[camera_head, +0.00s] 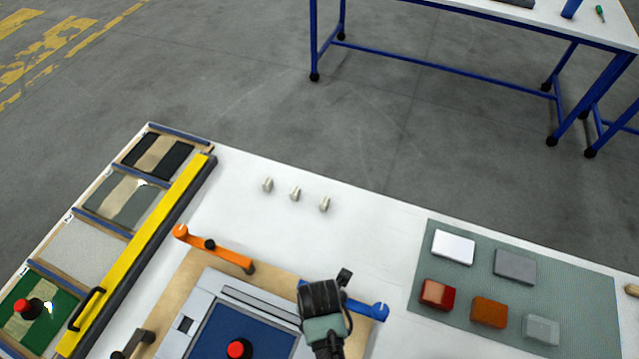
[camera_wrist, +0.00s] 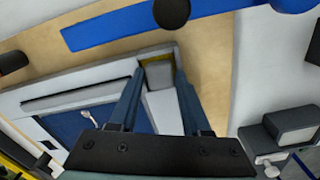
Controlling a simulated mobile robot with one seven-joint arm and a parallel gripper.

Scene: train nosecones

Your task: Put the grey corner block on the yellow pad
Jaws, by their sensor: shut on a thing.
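In the wrist view my gripper (camera_wrist: 158,80) has its two dark blue fingers on either side of a small light grey block (camera_wrist: 159,73), the grey corner block, and is shut on it. The block is at the corner of the grey framed fixture (camera_wrist: 60,90). A small patch of yellow, seemingly the yellow pad (camera_wrist: 153,62), shows by the block's far end; most of it is hidden. I cannot tell whether block and pad touch. In the head view my wrist (camera_head: 325,310) is over the fixture's right corner and hides block and pad.
The fixture has a blue panel with a red knob (camera_head: 239,348). An orange handle bar (camera_head: 215,248) and a blue bar (camera_head: 367,307) lie close by. A green mat (camera_head: 460,336) with several blocks is at right. Three small pegs (camera_head: 295,193) stand on open white tabletop.

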